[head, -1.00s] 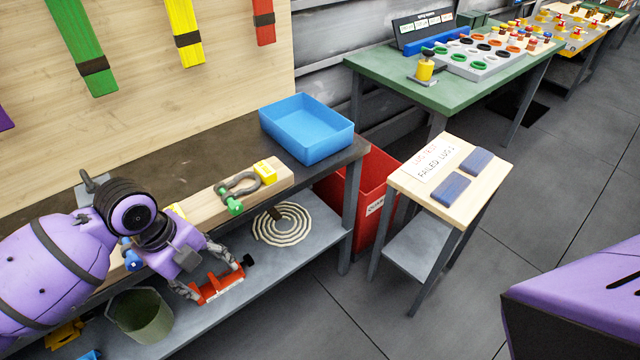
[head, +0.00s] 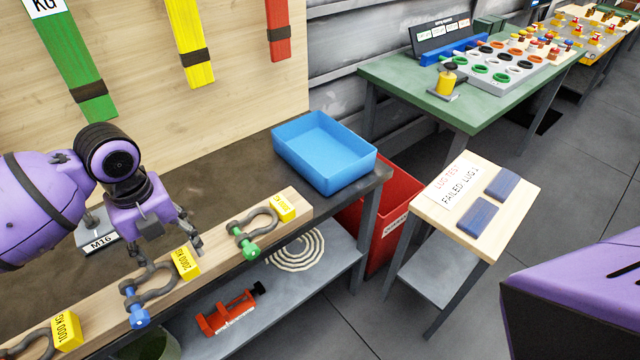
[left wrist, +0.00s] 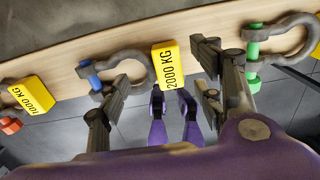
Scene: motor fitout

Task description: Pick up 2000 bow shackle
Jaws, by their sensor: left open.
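The bow shackle with the blue pin (head: 158,284) lies on a wooden plank beside the yellow 2000 KG block (head: 186,264). In the left wrist view the shackle (left wrist: 122,64) is left of the 2000 KG block (left wrist: 171,66). My left gripper (head: 170,246) is open and empty, above the plank near the block and the shackle's bow. In the left wrist view its fingers (left wrist: 165,66) stand either side of the block, the left one overlapping the shackle in the picture. Whether they touch anything is unclear. My right gripper is not in view.
A green-pin shackle (head: 253,232) and a yellow block (head: 284,207) lie farther along the plank (head: 218,259). A 1000 KG block (head: 66,331) and shackle are at the near end. A blue bin (head: 325,153) stands on the bench; a red clamp (head: 229,313) lies on the lower shelf.

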